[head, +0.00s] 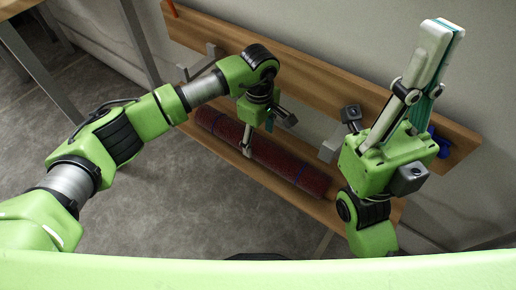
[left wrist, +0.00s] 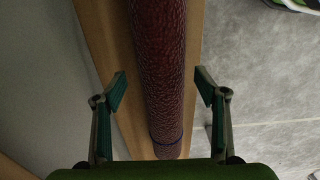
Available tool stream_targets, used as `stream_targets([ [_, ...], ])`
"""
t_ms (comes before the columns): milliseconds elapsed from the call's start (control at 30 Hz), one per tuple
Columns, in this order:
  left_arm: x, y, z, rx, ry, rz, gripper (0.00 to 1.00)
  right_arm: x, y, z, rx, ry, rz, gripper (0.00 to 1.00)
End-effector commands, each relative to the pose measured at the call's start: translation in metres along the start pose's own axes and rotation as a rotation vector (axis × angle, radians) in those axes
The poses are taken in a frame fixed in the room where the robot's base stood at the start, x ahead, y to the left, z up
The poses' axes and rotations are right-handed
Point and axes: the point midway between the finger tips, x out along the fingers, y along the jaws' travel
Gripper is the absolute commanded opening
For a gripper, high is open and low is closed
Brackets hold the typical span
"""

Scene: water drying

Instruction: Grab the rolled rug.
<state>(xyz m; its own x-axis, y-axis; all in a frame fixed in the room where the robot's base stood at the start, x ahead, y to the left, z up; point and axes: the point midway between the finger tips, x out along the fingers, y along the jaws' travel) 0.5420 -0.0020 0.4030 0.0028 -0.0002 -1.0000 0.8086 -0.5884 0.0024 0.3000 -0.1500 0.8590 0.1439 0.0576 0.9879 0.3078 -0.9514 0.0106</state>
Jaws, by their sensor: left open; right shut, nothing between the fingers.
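The rolled rug (head: 288,162) is a long dark red roll with dark blue bands, lying on the lower wooden shelf in the head view. My left gripper (head: 256,142) points down over the rug near its middle. In the left wrist view the rug (left wrist: 160,60) runs between the two spread fingers of the left gripper (left wrist: 161,92), with a gap on both sides. The left gripper is open and holds nothing. My right gripper (head: 442,28) points upward at the right, its fingers shut together and empty.
The wooden shelf (head: 335,212) holds the rug below a wooden wall board (head: 300,72) with metal brackets. A blue item (head: 440,142) hangs at the board's right end and an orange one (head: 171,8) at its left. A wooden table (head: 22,45) stands at left. Grey floor (head: 180,220) is clear in front.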

Motion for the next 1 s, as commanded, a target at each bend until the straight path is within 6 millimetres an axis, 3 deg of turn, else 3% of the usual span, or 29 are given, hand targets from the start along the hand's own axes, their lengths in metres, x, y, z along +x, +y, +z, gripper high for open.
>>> stream_targets([
  [33,0.014,-0.002,0.001,-0.001,-0.003,-0.003,0.66,-0.002,0.0,0.0,-0.002,0.019,-0.006,0.0],
  [233,0.039,-0.003,0.0,-0.001,-0.002,-0.002,0.66,0.006,-0.002,0.0,-0.008,0.059,-0.022,0.0],
  [567,0.043,-0.003,-0.001,0.0,-0.001,-0.001,0.66,0.01,-0.002,0.0,-0.009,0.066,-0.027,0.0],
  [800,0.043,-0.003,-0.001,-0.001,-0.001,-0.001,0.03,0.01,-0.002,0.0,-0.009,0.067,-0.027,0.0],
  [1000,0.041,-0.002,-0.001,0.0,-0.001,0.002,0.0,0.01,-0.002,0.0,-0.008,0.067,-0.027,0.0],
])
